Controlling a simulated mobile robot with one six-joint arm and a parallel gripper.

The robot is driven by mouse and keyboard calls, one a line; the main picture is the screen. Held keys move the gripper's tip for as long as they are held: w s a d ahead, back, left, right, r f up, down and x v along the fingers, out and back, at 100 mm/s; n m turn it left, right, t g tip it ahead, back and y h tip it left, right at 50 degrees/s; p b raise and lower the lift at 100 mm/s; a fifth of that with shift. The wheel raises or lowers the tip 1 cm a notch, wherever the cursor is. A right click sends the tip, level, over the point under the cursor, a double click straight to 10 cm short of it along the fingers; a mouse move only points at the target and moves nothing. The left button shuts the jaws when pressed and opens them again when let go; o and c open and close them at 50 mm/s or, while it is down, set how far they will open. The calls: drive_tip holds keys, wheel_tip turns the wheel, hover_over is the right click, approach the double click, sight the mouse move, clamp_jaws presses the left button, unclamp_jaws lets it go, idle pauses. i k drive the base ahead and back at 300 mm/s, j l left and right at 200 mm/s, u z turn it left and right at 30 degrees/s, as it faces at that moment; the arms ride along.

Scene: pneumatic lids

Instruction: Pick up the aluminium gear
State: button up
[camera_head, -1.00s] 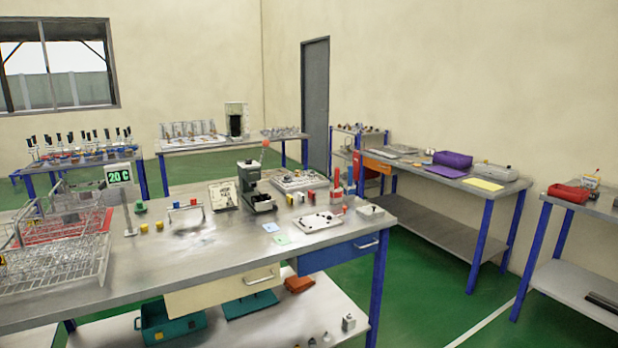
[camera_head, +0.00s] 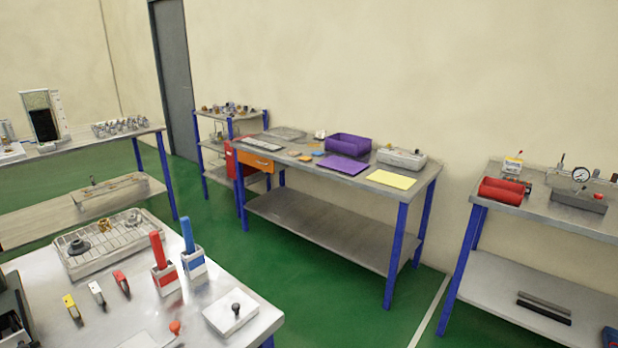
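I cannot pick out the aluminium gear with certainty. A metal rack tray (camera_head: 118,250) on the near bench at the lower left holds a dark round part (camera_head: 78,246), a brass-coloured part (camera_head: 104,225) and another small part (camera_head: 133,217); they are too small to tell as gears. Several small grey metal parts (camera_head: 122,126) stand on the bench at the far left. Small mixed parts (camera_head: 228,108) also sit on the shelf unit by the door. My gripper is not in view.
The near bench (camera_head: 225,285) carries red and blue upright handles (camera_head: 190,236) in white holders. The middle bench (camera_head: 390,192) has a purple bin (camera_head: 348,146) and a yellow sheet (camera_head: 391,179). A right bench (camera_head: 560,214) holds red cylinders (camera_head: 502,190). Green floor (camera_head: 330,300) lies open between benches.

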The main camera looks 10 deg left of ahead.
sight(133, 221)
drive_tip(key=i+l, duration=0.15)
drive_tip(key=i, duration=0.3)
drive_tip(key=i+l+u, duration=0.1)
drive_tip(key=i, duration=0.4)
drive_tip(key=i+l, duration=0.2)
drive_tip(key=i, duration=0.25)
drive_tip(key=i+l+u, duration=0.1)
drive_tip(key=i, duration=0.35)
drive_tip(key=i+l, duration=0.05)
